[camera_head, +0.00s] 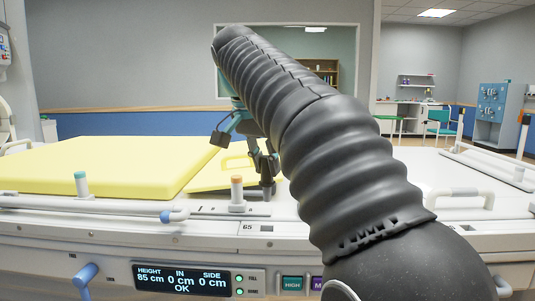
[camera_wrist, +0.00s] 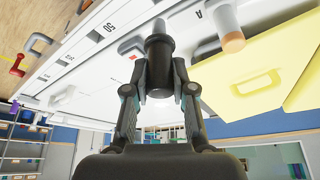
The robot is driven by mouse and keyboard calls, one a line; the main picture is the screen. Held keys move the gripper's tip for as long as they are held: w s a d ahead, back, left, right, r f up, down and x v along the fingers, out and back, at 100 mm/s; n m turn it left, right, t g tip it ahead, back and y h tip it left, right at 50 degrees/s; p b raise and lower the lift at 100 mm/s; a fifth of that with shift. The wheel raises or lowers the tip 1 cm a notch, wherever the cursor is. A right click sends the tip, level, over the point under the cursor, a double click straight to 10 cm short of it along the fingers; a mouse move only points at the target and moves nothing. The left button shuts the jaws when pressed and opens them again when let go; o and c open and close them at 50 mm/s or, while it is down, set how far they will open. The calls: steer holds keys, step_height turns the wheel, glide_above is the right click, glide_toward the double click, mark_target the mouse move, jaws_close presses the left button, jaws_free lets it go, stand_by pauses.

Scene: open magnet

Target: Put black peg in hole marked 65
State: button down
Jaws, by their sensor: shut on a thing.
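A black peg (camera_wrist: 158,62) stands between the two fingers of my gripper (camera_wrist: 160,90) in the wrist view, which is shut on it. In the head view my gripper (camera_head: 264,163) is beyond my dark ribbed arm, with the dark peg (camera_head: 267,188) pointing down just above or at the white rail. The label 65 (camera_head: 247,227) is on the front strip, a little left of and nearer than the peg. Its hole is not clear. I cannot tell whether the peg's lower end touches the rail. The wrist view shows a label 50 (camera_wrist: 110,27).
An orange-topped peg (camera_head: 237,193) stands close left of my gripper. A green-topped peg (camera_head: 81,185) stands farther left. A yellow pad (camera_head: 100,165) covers the left side of the table. A display panel (camera_head: 185,279) is at the front. My arm hides part of the right.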

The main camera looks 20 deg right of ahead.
mark_target(264, 180)
steer(key=shift+f, duration=0.95)
step_height(264, 180, down, 3)
steer(key=b, duration=0.3)
steer(key=shift+r, duration=0.15)
steer(key=shift+f, duration=0.45)
steer(key=shift+s, duration=0.1)
steer(key=shift+f+b, duration=1.55)
steer(key=shift+f, duration=0.5)
steer(key=c, duration=0.9)
jaws_free()
